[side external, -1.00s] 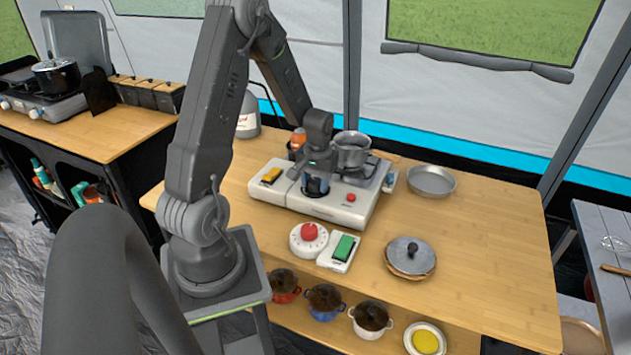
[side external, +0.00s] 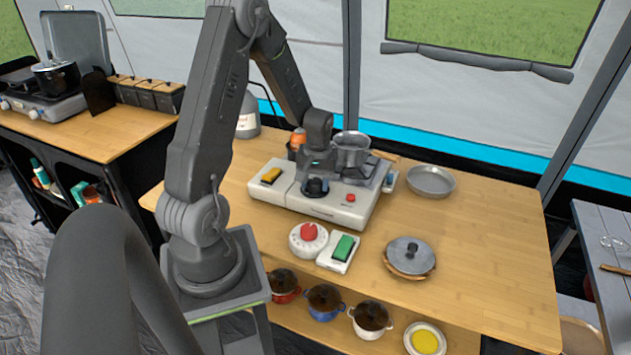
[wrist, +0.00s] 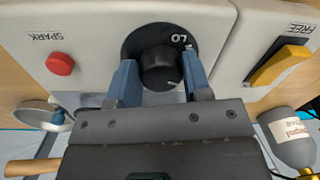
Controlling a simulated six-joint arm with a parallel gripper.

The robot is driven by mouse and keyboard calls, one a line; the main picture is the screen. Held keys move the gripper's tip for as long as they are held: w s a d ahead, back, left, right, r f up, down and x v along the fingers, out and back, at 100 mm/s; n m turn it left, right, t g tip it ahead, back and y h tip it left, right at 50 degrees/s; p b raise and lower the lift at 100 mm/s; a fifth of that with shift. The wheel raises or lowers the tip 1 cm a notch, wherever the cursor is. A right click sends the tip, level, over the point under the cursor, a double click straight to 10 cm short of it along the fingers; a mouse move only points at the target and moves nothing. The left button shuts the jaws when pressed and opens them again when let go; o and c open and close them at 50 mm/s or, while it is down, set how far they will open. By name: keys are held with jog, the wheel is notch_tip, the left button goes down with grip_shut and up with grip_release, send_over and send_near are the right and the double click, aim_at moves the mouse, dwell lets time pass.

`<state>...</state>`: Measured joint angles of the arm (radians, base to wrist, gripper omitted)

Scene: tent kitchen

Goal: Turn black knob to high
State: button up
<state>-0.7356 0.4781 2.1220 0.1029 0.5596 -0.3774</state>
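The black knob (wrist: 160,68) sits on a dark round dial on the white stove front. An "LO" label shows upside down beside it, and a pale mark is on the knob's lower right. The knob (side external: 315,187) also shows uncovered in the side view. My gripper (wrist: 159,65) is open, its blue fingers on either side of the knob with nothing held. In the side view the gripper is over the stove, behind the knob, and its fingertips are hard to make out.
A red SPARK button (wrist: 60,63) and a yellow FREE switch (wrist: 281,66) flank the knob. A metal pot (side external: 351,150) stands on the stove. A red-knobbed timer (side external: 309,236) and green-switch box (side external: 343,250) stand in front. The table's right side is mostly clear.

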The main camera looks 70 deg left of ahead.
aim_at(319, 181)
jog(key=o, duration=0.4)
jog(key=shift+r, duration=0.1)
jog(key=r, duration=1.3)
jog(key=shift+w+d+r, duration=0.2)
jog(key=shift+w+r, duration=0.15)
jog(key=s+d+r+m+t, duration=0.1)
jog(key=d+r+m+t, duration=0.2)
jog(key=d, duration=0.5)
jog(key=s+d+r+m, duration=0.1)
jog(key=d+r+m, duration=0.2)
jog(key=d+r, duration=0.3)
jog(key=s+d+m+t, duration=0.1)
jog(key=s+d+m, duration=0.1)
jog(key=d, duration=0.1)
jog(key=s+d+m+t, duration=0.1)
jog(key=s+d+m, duration=0.1)
jog(key=s+d, duration=0.1)
jog(key=s+d+m+t, duration=0.1)
jog(key=s+d, duration=0.1)
jog(key=d, duration=0.3)
jog(key=shift+s+d+r+m, duration=0.2)
jog(key=shift+r+m, duration=0.1)
jog(key=shift+m, duration=0.1)
